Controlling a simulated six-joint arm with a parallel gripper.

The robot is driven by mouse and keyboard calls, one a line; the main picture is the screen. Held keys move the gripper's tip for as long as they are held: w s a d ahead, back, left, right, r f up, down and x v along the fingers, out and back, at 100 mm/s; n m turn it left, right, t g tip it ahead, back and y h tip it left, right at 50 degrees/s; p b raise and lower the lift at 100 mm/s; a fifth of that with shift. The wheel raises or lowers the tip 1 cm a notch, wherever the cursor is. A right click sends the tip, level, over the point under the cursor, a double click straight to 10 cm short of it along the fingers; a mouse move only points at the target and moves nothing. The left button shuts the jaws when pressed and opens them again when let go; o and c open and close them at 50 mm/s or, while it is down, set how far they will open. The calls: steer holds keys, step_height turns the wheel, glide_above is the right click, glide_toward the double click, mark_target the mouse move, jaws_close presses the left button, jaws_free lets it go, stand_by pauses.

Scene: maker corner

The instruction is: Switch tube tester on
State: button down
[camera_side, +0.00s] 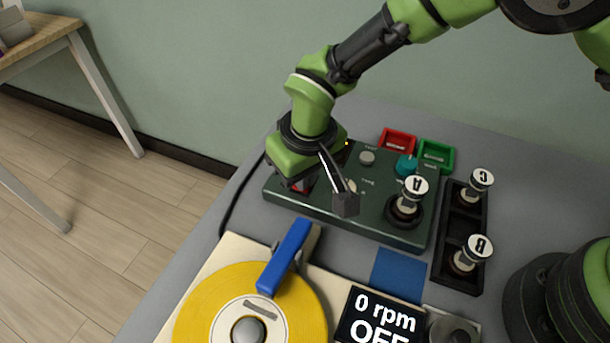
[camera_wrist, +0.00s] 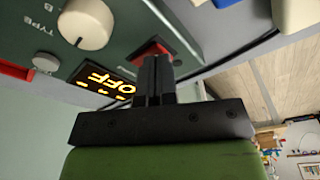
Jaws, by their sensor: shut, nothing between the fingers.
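The tube tester (camera_side: 325,205) is a dark green box on the grey table. A red switch (camera_wrist: 148,48) sits in a dark frame beside the display. My gripper (camera_wrist: 157,62) is shut and empty, its fingertips at the red switch; they partly hide it, and I cannot tell whether they touch. Tube A (camera_side: 416,186) stands upright in a socket on the tester.
Tubes B (camera_side: 480,247) and C (camera_side: 481,179) stand in a black rack (camera_side: 438,254) to the right. Red (camera_side: 397,139) and green (camera_side: 437,152) trays lie behind the tester. A yellow turntable (camera_side: 205,312) with a blue lever (camera_side: 285,258) and a 0 rpm OFF display (camera_side: 380,318) is in front.

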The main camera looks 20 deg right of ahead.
steer(key=shift+f, duration=0.3)
steer(key=shift+r, duration=3.55)
steer(key=s+d+r+m+t+y, duration=0.1)
steer(key=s+d+r+m, duration=0.1)
steer(key=d+r, duration=0.6)
steer(key=s+d+r+m+t+y, duration=0.1)
steer(key=s+d+r+m, duration=0.1)
steer(key=d+r, duration=0.6)
steer(key=s+d+r+m+t, duration=0.1)
steer(key=s+d+r, duration=0.1)
steer(key=s, duration=0.5)
steer(key=s+d+r+m+t, duration=0.2)
steer(key=s+d, duration=0.2)
steer(key=s, duration=0.3)
steer(key=shift+s+d+r, duration=0.2)
steer(key=shift+s+d, duration=0.1)
steer(key=shift+d, duration=0.1)
